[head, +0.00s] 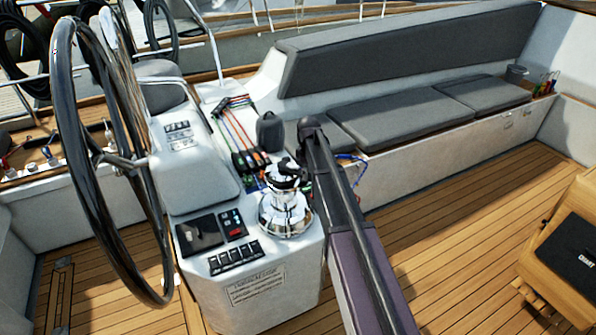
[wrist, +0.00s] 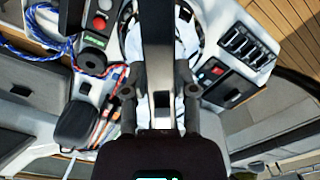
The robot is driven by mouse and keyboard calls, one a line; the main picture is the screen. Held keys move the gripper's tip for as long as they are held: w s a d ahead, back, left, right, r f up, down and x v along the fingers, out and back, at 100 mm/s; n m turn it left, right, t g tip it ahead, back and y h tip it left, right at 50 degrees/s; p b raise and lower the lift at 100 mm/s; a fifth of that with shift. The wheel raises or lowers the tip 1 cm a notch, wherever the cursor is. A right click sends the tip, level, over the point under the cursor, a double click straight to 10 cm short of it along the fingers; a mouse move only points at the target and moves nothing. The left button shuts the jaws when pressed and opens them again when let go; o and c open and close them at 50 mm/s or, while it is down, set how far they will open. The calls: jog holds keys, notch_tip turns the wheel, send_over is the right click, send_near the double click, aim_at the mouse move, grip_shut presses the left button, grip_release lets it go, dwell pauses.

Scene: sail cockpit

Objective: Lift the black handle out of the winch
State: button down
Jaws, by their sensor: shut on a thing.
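The chrome winch (head: 285,212) stands on the white console in the head view, with dark parts at its top. My arm passes close to its right side, and my gripper cannot be made out clearly there. In the wrist view the black handle (wrist: 157,38) runs from the top edge down between the fingers of my gripper (wrist: 159,84). The gripper is shut on it. Pale, shiny parts of the winch (wrist: 185,30) show behind the handle. The joint between handle and winch is hidden, so I cannot tell whether the handle is still seated.
The large black steering wheel (head: 78,150) stands left of the console. Coloured ropes (head: 236,128) and a dark grey pouch (head: 270,131) lie behind the winch. A cushioned bench (head: 400,118) is at the back right. A wooden table (head: 556,235) is at the right, with open deck between.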

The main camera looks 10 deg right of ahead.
jog(key=shift+w+a+r+p, duration=0.3)
jog(key=shift+r+p, duration=0.3)
jog(key=shift+p, duration=0.05)
jog(key=shift+s+d+r+p, duration=0.1)
jog(key=shift+d+r+p, duration=0.05)
jog(key=shift+r+p, duration=1.5)
jog(key=shift+c, duration=1.6)
grip_release()
jog(key=o, duration=0.3)
jog(key=shift+r+p, duration=4.5)
jog(key=shift+r, duration=0.05)
